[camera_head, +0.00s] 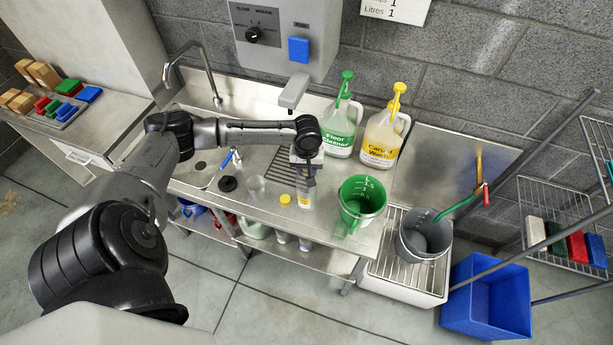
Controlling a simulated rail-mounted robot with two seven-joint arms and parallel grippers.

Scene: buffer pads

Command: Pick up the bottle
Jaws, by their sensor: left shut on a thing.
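My left gripper (306,181) points down over the steel counter (238,208), in front of the dispenser spout. It is shut on a small, pale bottle (304,199) with a yellowish band, which stands roughly upright. The gripper hides the bottle's upper part, and I cannot tell whether its base touches the counter. A yellow cap (285,200) lies just left of it. My right gripper is not in view.
A clear cup (256,187) and black disc (228,184) are left of the bottle. A green jug (361,203) is close on the right. Floor cleaner (340,137) and carpet wash (381,140) jugs stand behind. A grey bucket (424,237) is further right.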

